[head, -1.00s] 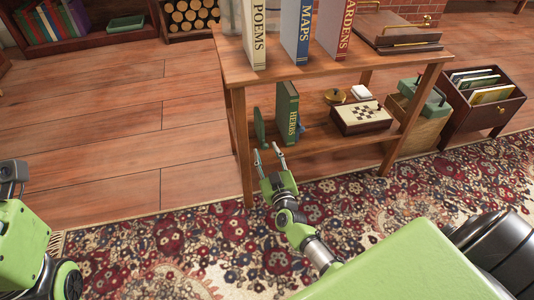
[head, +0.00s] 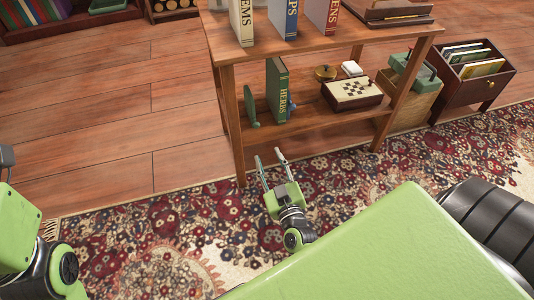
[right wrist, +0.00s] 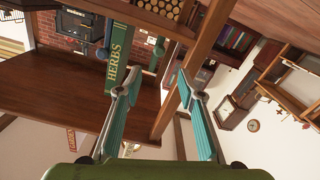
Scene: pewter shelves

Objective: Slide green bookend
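The green bookend (head: 250,106) stands upright on the lower shelf, just left of the green HERBS book (head: 279,92) in the head view. In the right wrist view, which is turned around, the bookend (right wrist: 157,52) shows on the book's right. My right gripper (head: 268,160) is open and empty, in front of the shelf's front edge and apart from the bookend. Its two teal-padded fingers (right wrist: 154,92) are spread in the right wrist view. A blue bookend (head: 292,103) stands at the book's other side.
The lower shelf (head: 318,137) also holds a checkered game box (head: 352,94) and a brass-coloured round object (head: 325,73) on the right. The upper board (head: 262,65) with several books hangs over it. A front leg (head: 233,135) stands left of the bookend. The rug in front is clear.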

